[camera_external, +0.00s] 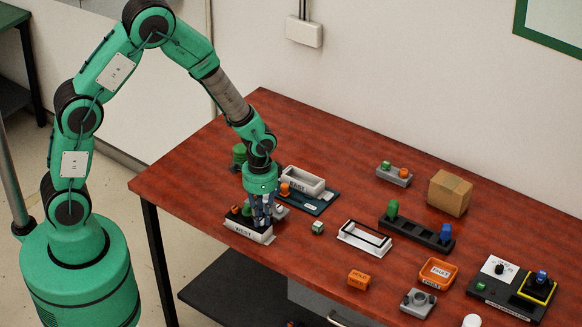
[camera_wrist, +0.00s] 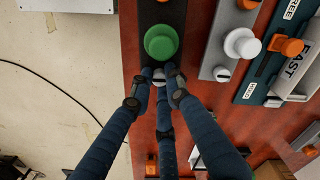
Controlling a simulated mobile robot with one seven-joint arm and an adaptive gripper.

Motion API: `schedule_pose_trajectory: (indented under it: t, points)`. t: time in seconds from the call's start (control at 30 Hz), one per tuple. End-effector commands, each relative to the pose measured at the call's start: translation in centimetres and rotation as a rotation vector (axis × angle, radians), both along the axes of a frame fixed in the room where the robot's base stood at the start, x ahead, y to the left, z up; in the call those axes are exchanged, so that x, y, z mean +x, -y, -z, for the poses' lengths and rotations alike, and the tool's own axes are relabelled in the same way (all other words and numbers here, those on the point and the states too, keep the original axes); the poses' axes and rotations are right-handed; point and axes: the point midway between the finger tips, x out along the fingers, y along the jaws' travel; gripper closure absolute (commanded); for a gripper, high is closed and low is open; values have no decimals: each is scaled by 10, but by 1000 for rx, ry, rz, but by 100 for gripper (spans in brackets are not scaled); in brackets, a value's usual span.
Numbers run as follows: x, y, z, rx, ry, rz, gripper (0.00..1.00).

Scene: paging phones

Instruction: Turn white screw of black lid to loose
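The black lid (camera_wrist: 174,14) is a narrow dark strip on a white box labelled WEST (camera_external: 241,230) at the table's near left. It carries a round green knob (camera_external: 247,210) and an orange knob (camera_external: 235,209). In the wrist view the green knob (camera_wrist: 161,42) is large, and the white screw (camera_wrist: 159,76) shows just below it, partly hidden by my fingers. My gripper (camera_external: 264,222) points down over the right end of this box. In the wrist view its three dark blue fingers (camera_wrist: 159,84) surround the screw closely. I cannot tell whether they touch it.
Right of the lid is a grey plate with a white knob (camera_wrist: 242,44) and screw, then a dark teal base (camera_external: 312,205) labelled EAST with a white box. A small green-topped cube (camera_external: 318,227) and white frame (camera_external: 364,239) stand farther right. The table's left edge is close.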

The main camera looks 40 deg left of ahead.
Motion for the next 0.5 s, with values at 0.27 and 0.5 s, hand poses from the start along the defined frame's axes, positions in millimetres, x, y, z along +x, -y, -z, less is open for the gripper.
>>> schedule_pose_trajectory:
  t: [0.27,0.5]
  points:
    - [0,0,0,0,0,13,100]
    - [0,0,-1,1,1,107,100]
